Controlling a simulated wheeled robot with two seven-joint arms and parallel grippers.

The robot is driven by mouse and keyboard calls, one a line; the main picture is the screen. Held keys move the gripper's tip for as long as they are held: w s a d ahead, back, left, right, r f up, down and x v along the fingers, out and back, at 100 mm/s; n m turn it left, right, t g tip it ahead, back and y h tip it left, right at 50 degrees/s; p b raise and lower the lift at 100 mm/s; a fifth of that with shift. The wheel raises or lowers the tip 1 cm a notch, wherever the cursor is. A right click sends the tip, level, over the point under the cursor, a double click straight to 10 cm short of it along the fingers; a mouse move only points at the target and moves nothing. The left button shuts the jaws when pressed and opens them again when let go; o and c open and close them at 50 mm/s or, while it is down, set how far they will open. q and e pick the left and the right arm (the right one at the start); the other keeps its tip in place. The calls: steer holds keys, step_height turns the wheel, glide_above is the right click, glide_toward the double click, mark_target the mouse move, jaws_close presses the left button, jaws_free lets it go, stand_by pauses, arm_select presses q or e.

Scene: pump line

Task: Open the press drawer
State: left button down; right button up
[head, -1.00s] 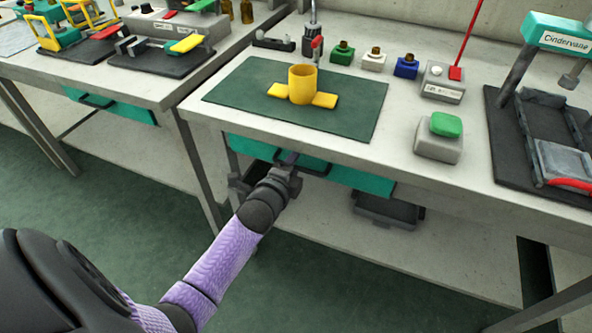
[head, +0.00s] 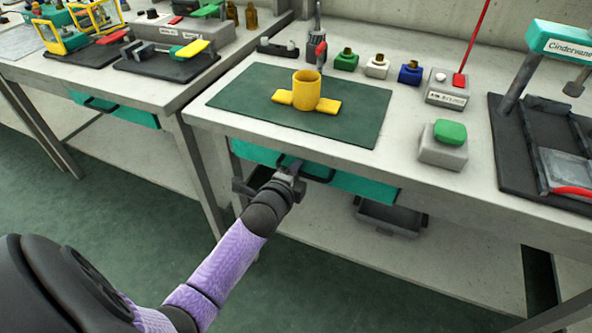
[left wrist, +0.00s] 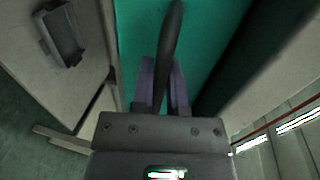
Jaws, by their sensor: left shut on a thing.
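The teal drawer (head: 365,185) sits under the front edge of the bench with the green mat. Its front looks flush below the bench top. It has a dark bar handle (head: 318,176). My left gripper (head: 291,170) is at the left part of this handle, shut on it. In the left wrist view, the handle (left wrist: 172,45) runs between the two purple-grey fingers (left wrist: 162,88), with the teal drawer front (left wrist: 210,40) behind. The gripper hides part of the handle. My right gripper is not in view.
The bench carries a green mat (head: 235,91) with a yellow cup-shaped part (head: 306,90), several small bottles, a green-button box (head: 443,155) and a press labelled Cindervane (head: 563,45). A dark tray (head: 391,216) lies on the lower shelf. Another bench (head: 150,88) stands left.

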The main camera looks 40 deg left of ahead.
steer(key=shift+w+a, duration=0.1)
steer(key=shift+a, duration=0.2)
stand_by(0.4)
